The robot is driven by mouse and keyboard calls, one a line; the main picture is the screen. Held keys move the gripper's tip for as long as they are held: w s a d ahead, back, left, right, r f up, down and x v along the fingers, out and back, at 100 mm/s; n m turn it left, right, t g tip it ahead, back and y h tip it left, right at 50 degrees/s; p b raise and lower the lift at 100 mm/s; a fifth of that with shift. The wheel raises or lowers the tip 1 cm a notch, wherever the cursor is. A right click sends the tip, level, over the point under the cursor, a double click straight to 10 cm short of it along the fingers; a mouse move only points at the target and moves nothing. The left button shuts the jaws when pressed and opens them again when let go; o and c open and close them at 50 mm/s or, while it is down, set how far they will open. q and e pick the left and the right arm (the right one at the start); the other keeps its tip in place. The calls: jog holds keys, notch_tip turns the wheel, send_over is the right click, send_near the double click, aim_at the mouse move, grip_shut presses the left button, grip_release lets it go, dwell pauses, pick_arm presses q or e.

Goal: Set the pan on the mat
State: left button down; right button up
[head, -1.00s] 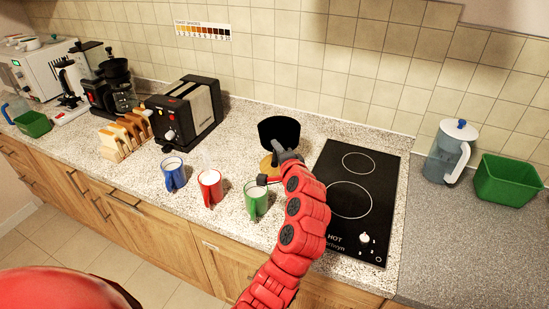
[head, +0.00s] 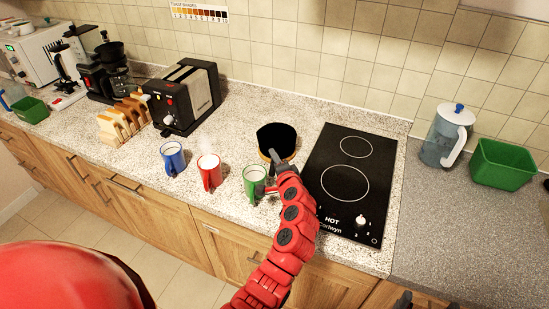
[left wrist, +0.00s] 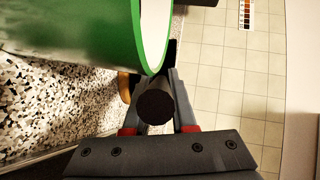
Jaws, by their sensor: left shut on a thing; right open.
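The black pan (head: 277,136) is beside the hob, over the round tan mat (head: 263,156). Only a sliver of the mat shows at the pan's near left edge. I cannot tell whether the pan touches it. My left gripper (head: 271,188) is shut on the pan's dark handle, close to the green mug (head: 253,183). In the left wrist view the round handle end (left wrist: 155,103) sits between the fingers, and the green mug (left wrist: 85,35) is very near. My right gripper (head: 403,300) shows only partly at the bottom edge, open and away from the pan.
The black hob (head: 352,180) lies right of the pan. A red mug (head: 209,172) and a blue mug (head: 172,158) stand left of the green one. The toaster (head: 184,97) and toast rack (head: 124,121) are further left. A jug (head: 446,136) and green bin (head: 503,164) stand right.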

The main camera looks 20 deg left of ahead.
pick_arm(q)
jog(key=c, duration=1.2)
grip_release()
jog(key=shift+f, duration=0.1)
jog(key=o, duration=0.5)
jog(key=shift+r, duration=0.25)
jog(key=b+v, duration=0.3)
jog(key=v, duration=0.9)
jog(key=shift+b, duration=0.3)
